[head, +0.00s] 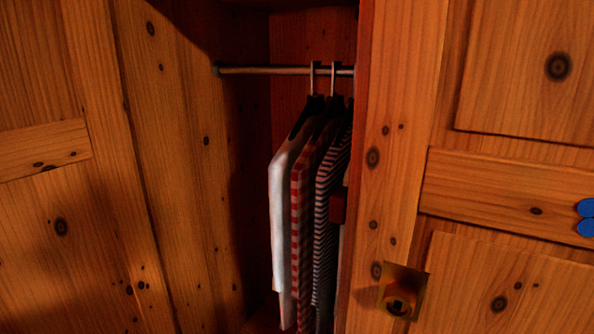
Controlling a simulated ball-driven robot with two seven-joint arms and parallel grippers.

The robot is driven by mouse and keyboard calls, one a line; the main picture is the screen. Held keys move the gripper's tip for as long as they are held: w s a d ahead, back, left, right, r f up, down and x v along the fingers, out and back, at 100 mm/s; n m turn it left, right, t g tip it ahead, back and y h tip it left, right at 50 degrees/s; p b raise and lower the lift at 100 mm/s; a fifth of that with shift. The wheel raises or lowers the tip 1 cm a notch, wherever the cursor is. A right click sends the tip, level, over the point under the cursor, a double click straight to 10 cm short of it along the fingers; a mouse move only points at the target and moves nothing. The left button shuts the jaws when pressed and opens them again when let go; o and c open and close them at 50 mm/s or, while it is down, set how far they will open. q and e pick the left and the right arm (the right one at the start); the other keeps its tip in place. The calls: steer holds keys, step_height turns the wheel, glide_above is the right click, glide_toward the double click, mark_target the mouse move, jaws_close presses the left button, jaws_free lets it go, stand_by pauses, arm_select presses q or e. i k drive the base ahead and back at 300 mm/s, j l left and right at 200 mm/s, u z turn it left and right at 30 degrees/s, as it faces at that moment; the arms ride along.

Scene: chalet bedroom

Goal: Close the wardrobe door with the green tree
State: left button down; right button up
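A wooden wardrobe stands open in the head view. A panelled wooden door (400,130) fills the right side, with a brass-coloured fitting (402,291) low near its left edge. A blue shape (586,217) on this door is cut off by the right picture edge. No green tree shows in view, so I cannot tell whether this is the door with the tree. Another panelled wooden part (90,220) fills the left side; I cannot tell whether it is a door. Neither of my grippers is in view.
Between the wooden parts is the dark wardrobe inside. A rail (265,70) crosses its top. Several clothes hang there, including a white garment (283,220), a red checked one (301,230) and a striped one (325,220). The door's left edge hides part of them.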

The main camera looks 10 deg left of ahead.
mark_target(77, 257)
steer(key=j, duration=0.65)
steer(key=k+j, duration=0.1)
steer(key=j, duration=1.25)
steer(key=k+j+z, duration=0.1)
steer(key=j, duration=0.55)
steer(key=k+j, duration=0.1)
steer(key=j, duration=0.6)
steer(key=k+j, duration=0.1)
steer(key=j, duration=0.55)
steer(key=j+z, duration=0.2)
steer(key=z, duration=0.15)
steer(key=j+z, duration=0.15)
steer(key=z, duration=0.2)
steer(key=k+j+z, duration=0.15)
steer(key=z, duration=0.2)
